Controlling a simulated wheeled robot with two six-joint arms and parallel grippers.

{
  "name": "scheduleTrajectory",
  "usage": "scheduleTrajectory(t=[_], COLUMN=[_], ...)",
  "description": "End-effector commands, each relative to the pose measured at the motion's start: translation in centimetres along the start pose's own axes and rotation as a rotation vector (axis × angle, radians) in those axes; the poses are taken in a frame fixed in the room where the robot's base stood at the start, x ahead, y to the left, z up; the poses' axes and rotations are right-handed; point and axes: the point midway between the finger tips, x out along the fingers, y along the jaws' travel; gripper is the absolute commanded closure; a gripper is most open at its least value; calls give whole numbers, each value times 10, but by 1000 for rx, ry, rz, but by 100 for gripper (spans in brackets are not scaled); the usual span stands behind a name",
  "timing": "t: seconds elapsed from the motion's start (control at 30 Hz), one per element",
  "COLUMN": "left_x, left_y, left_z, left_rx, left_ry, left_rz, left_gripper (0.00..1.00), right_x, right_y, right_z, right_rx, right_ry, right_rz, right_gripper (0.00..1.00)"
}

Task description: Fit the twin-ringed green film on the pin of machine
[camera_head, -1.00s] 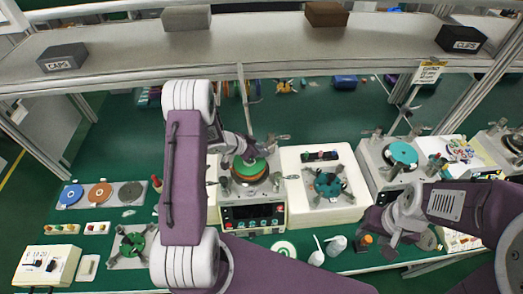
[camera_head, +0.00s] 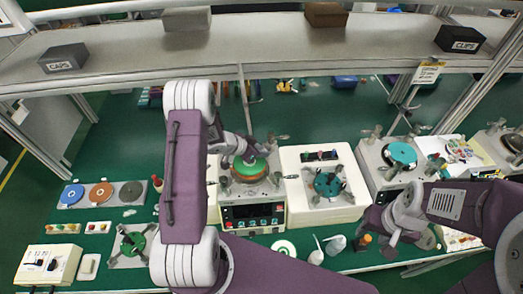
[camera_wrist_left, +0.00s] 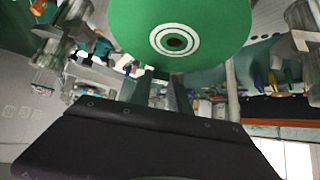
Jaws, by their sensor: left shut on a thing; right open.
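The green film (camera_wrist_left: 212,45) fills the top of the left wrist view; two white rings circle its dark centre hole. In the head view the green film (camera_head: 250,168) is over the machine (camera_head: 252,215) with the red display and buttons. My left gripper (camera_head: 243,160) is shut on the film's near edge; its fingers (camera_wrist_left: 170,88) show below the disc in the wrist view. The pin is hidden under the film, so I cannot tell whether the film sits on it. My right gripper (camera_head: 392,238) is open and empty at the right front.
A white machine (camera_head: 322,205) with a teal carrier stands just right. Another machine with a teal disc (camera_head: 400,154) is further right. Blue, orange and grey discs lie on a tray (camera_head: 85,205) at left. A shelf (camera_head: 260,45) crosses above.

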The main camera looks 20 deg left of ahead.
Motion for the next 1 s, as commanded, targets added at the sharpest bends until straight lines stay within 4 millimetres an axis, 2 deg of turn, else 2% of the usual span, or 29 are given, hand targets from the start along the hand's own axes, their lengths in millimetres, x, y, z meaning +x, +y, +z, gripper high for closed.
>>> scheduleTrajectory(t=[0.37, 1.0], left_x=[0, 12], left_y=[0, 0], left_z=[0, 12], left_rx=[0, 0], left_ry=[0, 0], left_rz=[0, 0], left_gripper=[100, 100], right_x=[-1, 10], right_y=[0, 0], right_z=[0, 1], right_rx=[0, 0], right_ry=[0, 0], right_rz=[0, 0], right_gripper=[55, 55])
